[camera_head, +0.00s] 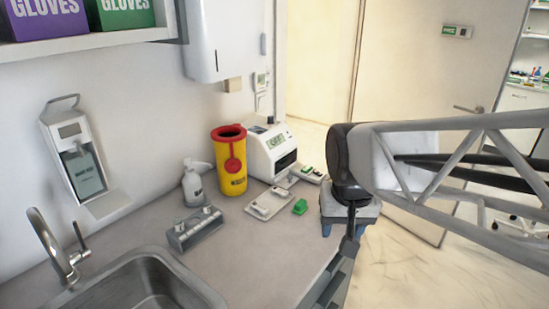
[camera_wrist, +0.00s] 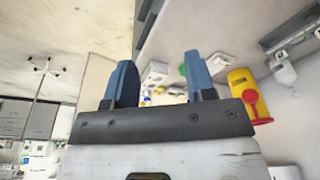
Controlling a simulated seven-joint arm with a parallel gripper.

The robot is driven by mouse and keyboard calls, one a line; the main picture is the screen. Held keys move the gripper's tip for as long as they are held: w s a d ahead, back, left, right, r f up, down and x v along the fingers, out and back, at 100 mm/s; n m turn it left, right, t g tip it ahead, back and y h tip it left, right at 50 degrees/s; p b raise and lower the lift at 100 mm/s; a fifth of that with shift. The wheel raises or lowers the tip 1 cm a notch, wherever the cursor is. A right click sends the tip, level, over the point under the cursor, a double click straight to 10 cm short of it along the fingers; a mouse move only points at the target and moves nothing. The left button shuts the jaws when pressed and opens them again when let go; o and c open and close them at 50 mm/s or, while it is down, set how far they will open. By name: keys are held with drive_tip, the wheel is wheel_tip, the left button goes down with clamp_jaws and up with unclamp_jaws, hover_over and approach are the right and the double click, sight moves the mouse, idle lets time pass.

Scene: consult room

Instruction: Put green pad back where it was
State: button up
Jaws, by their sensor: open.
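A small green pad (camera_head: 300,206) lies on the counter, at the right edge of a flat light tray (camera_head: 255,214) that holds small white items. I cannot tell whether pad and tray touch. A small green patch, likely this pad, shows in the wrist view (camera_wrist: 182,69) between and beyond my fingers. A second small tray with a green piece (camera_head: 307,170) lies behind, beside the white device. My gripper (camera_wrist: 160,78) is open, with two blue fingers apart and nothing between them. In the head view my arm hides most of it, right of the pad.
A yellow sharps bin with red lid (camera_head: 231,165) and a white device with a display (camera_head: 272,150) stand behind the trays. The front counter (camera_head: 270,262) is clear.

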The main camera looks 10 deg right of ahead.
drive_tip(key=s+f+n, duration=0.1)
drive_tip(key=s, duration=0.6)
drive_tip(key=shift+s+f+n, duration=0.2)
drive_tip(key=shift+f+n, duration=0.1)
drive_tip(key=shift+f, duration=0.05)
idle(0.9)
